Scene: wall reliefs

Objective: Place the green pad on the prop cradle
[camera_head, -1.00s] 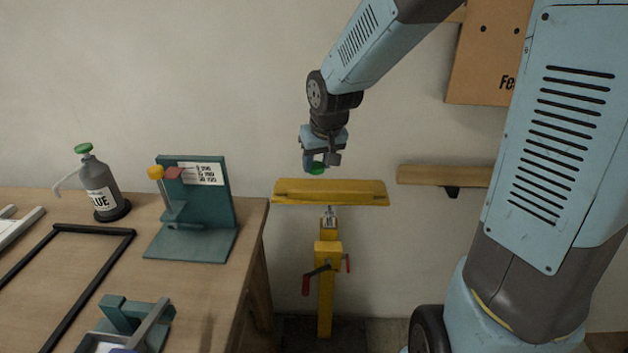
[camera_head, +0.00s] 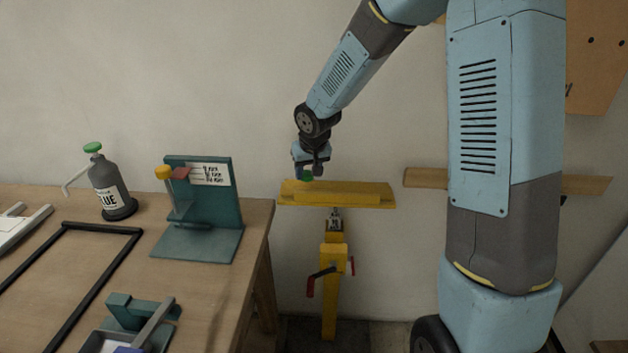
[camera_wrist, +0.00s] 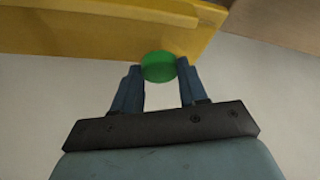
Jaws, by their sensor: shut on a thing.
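The green pad (camera_wrist: 159,67) is a small round disc between the fingertips of my gripper (camera_wrist: 160,76) in the wrist view. In the head view the pad (camera_head: 306,175) shows at the tip of my gripper (camera_head: 308,174), which is shut on it. The yellow prop cradle (camera_head: 345,196) is a long trough on top of a yellow post. The pad is at the left part of the cradle, near its upper edge. I cannot tell whether it touches the cradle. In the wrist view the cradle (camera_wrist: 90,28) lies just beyond the pad.
A workbench (camera_head: 120,260) stands at the left with a grey glue bottle (camera_head: 108,185), a teal stand (camera_head: 205,210), a black frame (camera_head: 100,228) and a teal tool (camera_head: 135,315). A wooden rail (camera_head: 425,178) is on the wall right of the cradle.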

